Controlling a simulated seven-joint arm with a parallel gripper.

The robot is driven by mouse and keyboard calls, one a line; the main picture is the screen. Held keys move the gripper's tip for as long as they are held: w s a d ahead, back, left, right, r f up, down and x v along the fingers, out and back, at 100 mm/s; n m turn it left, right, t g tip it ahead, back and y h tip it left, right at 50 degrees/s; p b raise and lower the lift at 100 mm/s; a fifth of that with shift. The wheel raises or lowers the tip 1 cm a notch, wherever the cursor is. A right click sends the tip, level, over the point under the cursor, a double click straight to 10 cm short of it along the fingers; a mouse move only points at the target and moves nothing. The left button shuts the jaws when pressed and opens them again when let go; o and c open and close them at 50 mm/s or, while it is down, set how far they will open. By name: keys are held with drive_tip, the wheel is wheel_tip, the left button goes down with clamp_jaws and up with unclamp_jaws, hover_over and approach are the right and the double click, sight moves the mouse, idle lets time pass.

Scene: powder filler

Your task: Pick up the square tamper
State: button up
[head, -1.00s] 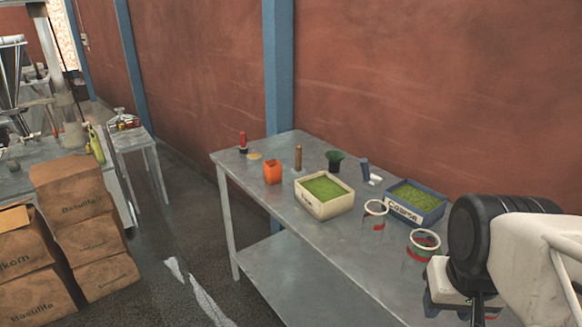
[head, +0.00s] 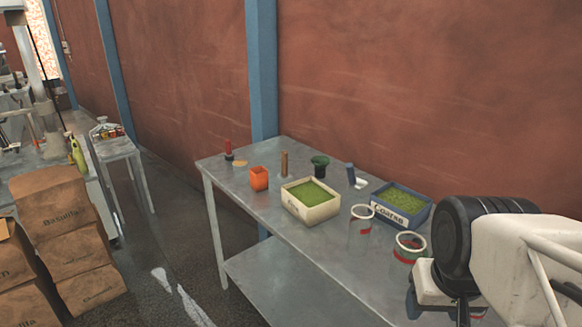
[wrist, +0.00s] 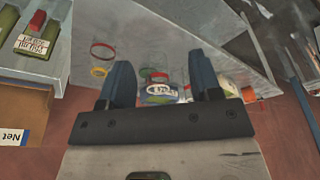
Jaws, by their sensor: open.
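Several tools stand on the metal table in the head view. A red-handled tool (head: 228,149) with a dark base stands at the far left corner. A brown upright stick (head: 284,163) and a blue-handled piece (head: 350,174) with a pale foot stand further right. They are too small to tell which is the square tamper. In the wrist view my gripper (wrist: 162,76) is open, its dark fingers apart. Clear jars and a labelled container (wrist: 161,90) show beyond and between the fingers. No tamper can be made out there. The fingertips are not visible in the head view.
The metal table (head: 260,220) also holds an orange cup (head: 259,179), a green funnel (head: 320,166), a cream bin (head: 310,213), a blue "Coarse" bin (head: 402,223) and two clear jars. Floor between is open.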

drive_tip(key=w+a+r+m, duration=0.2)
drive_tip(key=w+r, duration=0.3)
drive_tip(key=w, duration=0.6)
drive_tip(key=w+a+r+m, duration=0.2)
drive_tip(key=w+r, duration=0.3)
drive_tip(key=w, duration=0.6)
drive_tip(key=m+g, duration=0.3)
drive_tip(key=m, duration=0.8)
hover_over(286, 152)
wheel_tip(286, 152, down, 15)
drive_tip(key=shift+a+f, duration=0.1)
drive_tip(key=shift+w+a+f+m, duration=0.25)
drive_tip(key=shift+a+f+m, duration=0.05)
